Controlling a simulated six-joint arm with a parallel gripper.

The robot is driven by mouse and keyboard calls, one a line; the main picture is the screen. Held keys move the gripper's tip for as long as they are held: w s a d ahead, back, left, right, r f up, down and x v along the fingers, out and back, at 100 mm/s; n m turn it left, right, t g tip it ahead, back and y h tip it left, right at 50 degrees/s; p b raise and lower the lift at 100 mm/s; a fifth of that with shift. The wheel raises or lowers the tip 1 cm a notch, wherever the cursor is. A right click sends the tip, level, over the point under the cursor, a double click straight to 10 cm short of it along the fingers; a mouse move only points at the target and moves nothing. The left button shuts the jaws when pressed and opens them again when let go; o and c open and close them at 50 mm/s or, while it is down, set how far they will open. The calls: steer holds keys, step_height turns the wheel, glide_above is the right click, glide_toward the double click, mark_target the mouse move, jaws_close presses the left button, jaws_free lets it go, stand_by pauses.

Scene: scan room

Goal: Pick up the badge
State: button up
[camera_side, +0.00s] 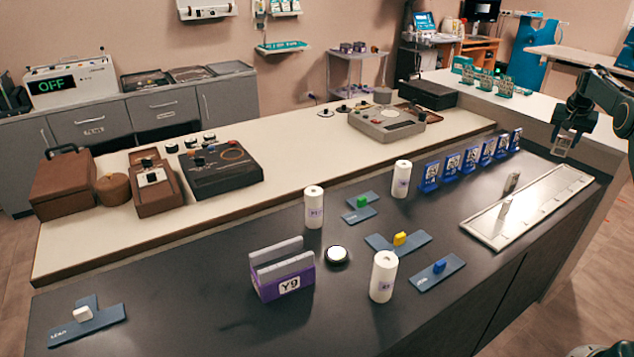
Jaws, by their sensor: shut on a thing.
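My gripper (562,146) is at the upper right, raised above the far right end of the dark counter. It is shut on a small pale, flat piece, which I take to be the badge (561,143); its markings are too small to read. The held piece is apart from the counter.
Several blue stands with printed cards (472,160) line the counter's back edge, left of my gripper. A pale tray (478,225) with small upright pieces lies below it. White cylinders (383,277), blue plates (437,274) and a purple Y9 holder (270,288) stand further left.

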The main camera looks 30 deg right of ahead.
mark_target(563, 137)
steer(key=shift+r, duration=2.6)
steer(key=shift+r, duration=0.1)
steer(key=shift+w+a, duration=0.1)
steer(key=shift+w+a, duration=0.1)
steer(key=shift+w, duration=0.05)
steer(key=w+a+n+t+y, duration=0.1)
steer(key=w+a+n, duration=0.3)
steer(key=w+a, duration=0.35)
steer(key=w+a+n+t+y, duration=0.3)
steer(key=a+n, duration=0.7)
steer(key=a, duration=2)
step_height(563, 137, down, 16)
steer(key=w+g, duration=0.1)
steer(key=shift+w, duration=0.1)
